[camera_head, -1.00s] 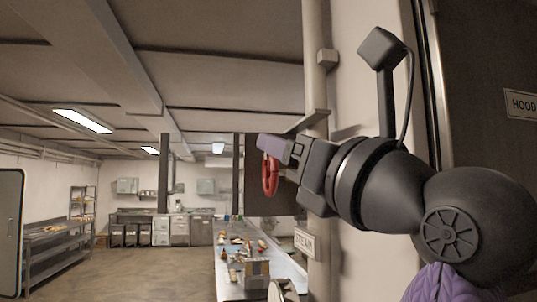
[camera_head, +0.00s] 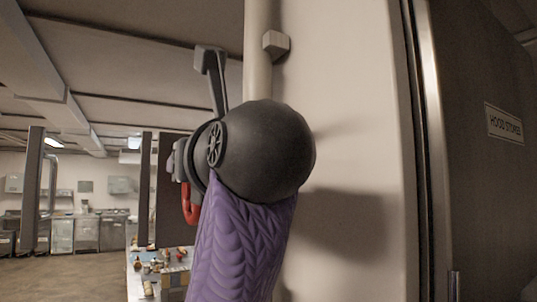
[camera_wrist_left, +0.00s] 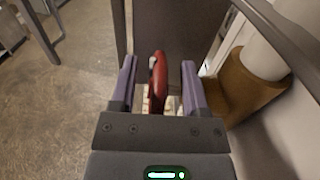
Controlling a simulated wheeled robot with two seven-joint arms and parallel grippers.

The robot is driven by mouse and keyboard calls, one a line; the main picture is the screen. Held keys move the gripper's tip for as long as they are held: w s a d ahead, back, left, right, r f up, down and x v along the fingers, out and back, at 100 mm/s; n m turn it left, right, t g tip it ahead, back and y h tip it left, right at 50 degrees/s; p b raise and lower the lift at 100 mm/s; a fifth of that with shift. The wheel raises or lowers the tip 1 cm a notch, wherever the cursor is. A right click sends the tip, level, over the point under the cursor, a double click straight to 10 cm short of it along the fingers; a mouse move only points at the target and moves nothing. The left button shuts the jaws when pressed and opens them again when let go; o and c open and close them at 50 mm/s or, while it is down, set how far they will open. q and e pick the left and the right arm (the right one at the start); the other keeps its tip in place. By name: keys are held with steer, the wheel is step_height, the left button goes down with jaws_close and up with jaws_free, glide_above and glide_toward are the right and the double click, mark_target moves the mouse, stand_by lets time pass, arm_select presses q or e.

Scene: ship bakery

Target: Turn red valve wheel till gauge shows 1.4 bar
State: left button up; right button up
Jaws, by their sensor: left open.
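The red valve wheel (camera_head: 191,205) shows as a small red arc below my left wrist in the head view, partly hidden by my arm. In the left wrist view the red wheel (camera_wrist_left: 157,82) is seen nearly edge-on between the two purple fingers of my left gripper (camera_wrist_left: 158,68). The fingers are open, with a gap on each side of the rim in the picture. In the head view my forearm and wrist hide most of that gripper. The gauge is not visible in either view. My right gripper is not in view.
A vertical pipe (camera_head: 257,50) runs down the pale wall (camera_head: 350,120) beside my arm. A dark door with a sign (camera_head: 503,124) stands at the right. A worktable with several items (camera_head: 150,265) lies beyond at lower left. A brown cylinder (camera_wrist_left: 245,85) sits right of the gripper in the wrist view.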

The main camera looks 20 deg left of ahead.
arm_select(q)
steer(key=shift+a, duration=0.1)
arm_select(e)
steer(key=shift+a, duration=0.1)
arm_select(q)
steer(key=shift+w+a, duration=0.15)
steer(key=shift+c, duration=0.3)
jaws_close()
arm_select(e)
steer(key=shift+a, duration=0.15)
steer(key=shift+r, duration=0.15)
